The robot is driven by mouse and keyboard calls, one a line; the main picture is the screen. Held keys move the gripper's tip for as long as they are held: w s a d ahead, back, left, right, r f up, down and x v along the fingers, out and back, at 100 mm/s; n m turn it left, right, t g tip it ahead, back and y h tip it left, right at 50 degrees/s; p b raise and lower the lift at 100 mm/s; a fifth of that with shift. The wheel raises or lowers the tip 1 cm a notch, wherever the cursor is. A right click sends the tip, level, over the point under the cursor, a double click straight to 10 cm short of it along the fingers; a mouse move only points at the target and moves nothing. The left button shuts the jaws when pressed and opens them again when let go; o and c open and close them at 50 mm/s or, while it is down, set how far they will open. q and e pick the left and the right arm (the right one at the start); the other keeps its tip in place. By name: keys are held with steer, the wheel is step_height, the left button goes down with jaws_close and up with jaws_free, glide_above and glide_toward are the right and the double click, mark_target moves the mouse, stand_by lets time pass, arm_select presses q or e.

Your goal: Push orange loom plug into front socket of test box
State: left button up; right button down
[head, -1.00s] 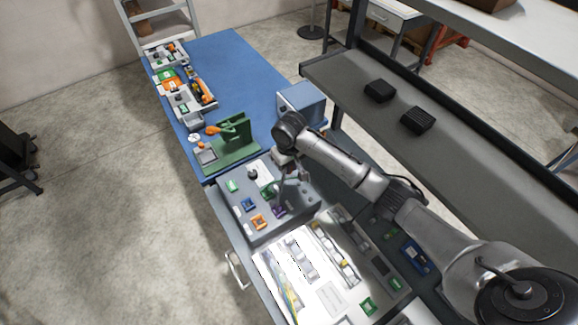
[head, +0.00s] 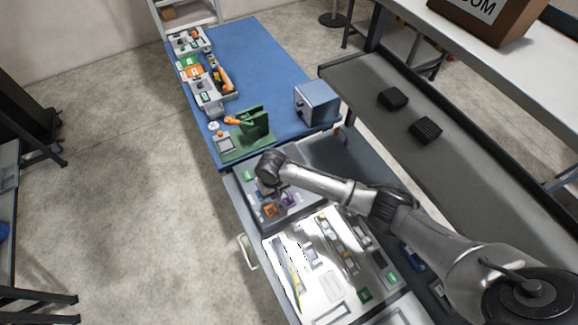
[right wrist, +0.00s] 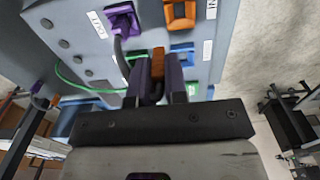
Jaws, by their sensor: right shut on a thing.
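The grey test box (head: 312,202) lies below the blue table in the head view, with small coloured sockets on top. Its orange socket (head: 270,210) shows just below my right gripper (head: 268,188). In the right wrist view, the box panel (right wrist: 85,60) fills the upper left, with the orange socket (right wrist: 180,14) at the top. My right gripper (right wrist: 157,82) is shut on the orange plug (right wrist: 157,62), whose dark cable loops between the fingers. The plug is apart from the orange socket in this picture; its height over the panel is unclear. My left gripper is not in view.
A purple plug with grey cable (right wrist: 122,20) sits beside the orange socket, and a blue socket (right wrist: 182,52) is close to my finger. A green cable crosses the panel. A white board (head: 330,262) lies in front; a green stand (head: 250,135) is behind.

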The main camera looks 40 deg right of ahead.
steer(key=a, duration=0.2)
steer(key=s+a, duration=0.1)
steer(key=shift+s+f+p, duration=0.1)
steer(key=shift+f+p, duration=0.2)
steer(key=shift+f, duration=0.1)
step_height(320, 180, down, 2)
steer(key=b, duration=0.2)
steer(key=shift+f+b, duration=0.2)
steer(key=shift+b, duration=0.1)
steer(key=shift+f, duration=0.5)
arm_select(q)
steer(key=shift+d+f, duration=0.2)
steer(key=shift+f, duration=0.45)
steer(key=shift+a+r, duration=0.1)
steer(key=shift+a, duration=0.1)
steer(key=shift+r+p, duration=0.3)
steer(key=shift+p, duration=0.05)
arm_select(e)
steer(key=shift+f, duration=0.1)
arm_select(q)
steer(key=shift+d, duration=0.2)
arm_select(e)
steer(key=shift+f, duration=0.25)
